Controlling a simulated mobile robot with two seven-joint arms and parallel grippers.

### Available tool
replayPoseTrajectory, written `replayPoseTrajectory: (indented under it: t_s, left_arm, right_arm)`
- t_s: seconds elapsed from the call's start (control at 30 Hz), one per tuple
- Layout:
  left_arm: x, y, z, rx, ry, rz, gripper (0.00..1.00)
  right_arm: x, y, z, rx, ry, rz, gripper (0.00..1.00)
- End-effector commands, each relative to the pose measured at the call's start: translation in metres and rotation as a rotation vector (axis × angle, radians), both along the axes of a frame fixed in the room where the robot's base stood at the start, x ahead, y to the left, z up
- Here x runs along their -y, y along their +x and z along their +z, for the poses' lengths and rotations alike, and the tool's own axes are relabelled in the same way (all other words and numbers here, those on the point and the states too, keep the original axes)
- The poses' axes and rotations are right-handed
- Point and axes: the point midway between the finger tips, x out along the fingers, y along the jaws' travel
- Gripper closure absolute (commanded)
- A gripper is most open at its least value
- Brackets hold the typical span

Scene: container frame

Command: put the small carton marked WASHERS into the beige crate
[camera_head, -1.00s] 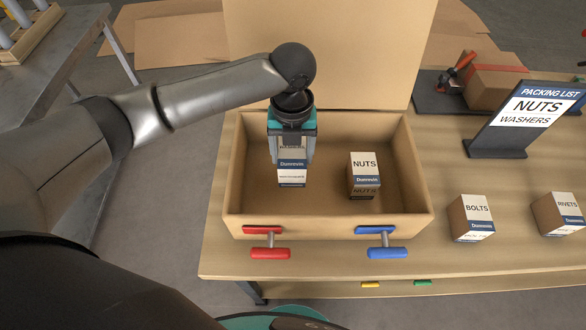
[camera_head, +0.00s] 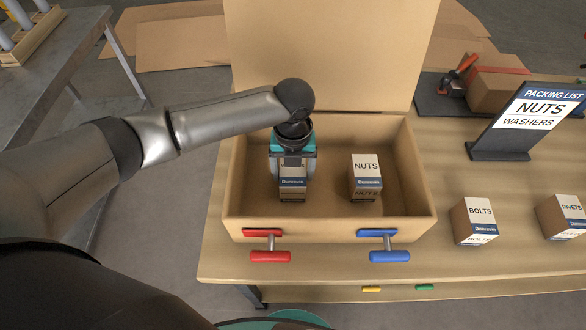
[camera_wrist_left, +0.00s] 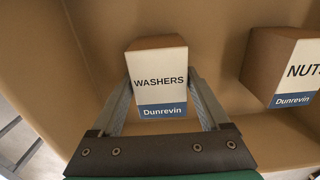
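The small carton marked WASHERS (camera_wrist_left: 160,82) is between the two fingers of my left gripper (camera_head: 293,170), and it also shows in the head view (camera_head: 292,187). The fingers appear shut on its sides. The carton is upright inside the beige crate (camera_head: 330,229), in its left half, at or very close to the floor; I cannot see its underside. The carton marked NUTS (camera_head: 366,172) stands upright in the crate to the right, apart from the WASHERS carton. My right gripper is not in view.
The crate's raised lid (camera_head: 330,55) stands behind it. Red (camera_head: 270,256) and blue (camera_head: 389,256) handles are on its front. BOLTS (camera_head: 478,220) and RIVETS (camera_head: 566,214) cartons stand on the table to the right. A packing list sign (camera_head: 530,120) reads NUTS and WASHERS.

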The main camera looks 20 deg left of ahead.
Motion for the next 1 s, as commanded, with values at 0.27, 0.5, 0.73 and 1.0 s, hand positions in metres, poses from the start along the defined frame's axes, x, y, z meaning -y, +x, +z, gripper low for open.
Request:
replayPoseTrajectory:
  t_s: [0.27, 0.5, 0.73, 1.0]
  left_arm:
    - [0.0, 0.0, 0.0, -0.001, 0.0, 0.0, 0.0]
    - [0.0, 0.0, 0.008, 0.002, -0.002, 0.0, 0.0]
    - [0.0, 0.002, 0.052, 0.006, -0.002, 0.0, 0.0]
    - [0.0, 0.001, 0.105, 0.002, -0.001, 0.0, 0.0]
  right_arm:
    - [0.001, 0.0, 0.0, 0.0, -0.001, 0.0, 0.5]
    - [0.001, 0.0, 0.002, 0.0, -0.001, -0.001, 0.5]
    - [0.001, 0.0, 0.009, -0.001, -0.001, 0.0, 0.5]
    - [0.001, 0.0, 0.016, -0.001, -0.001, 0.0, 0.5]
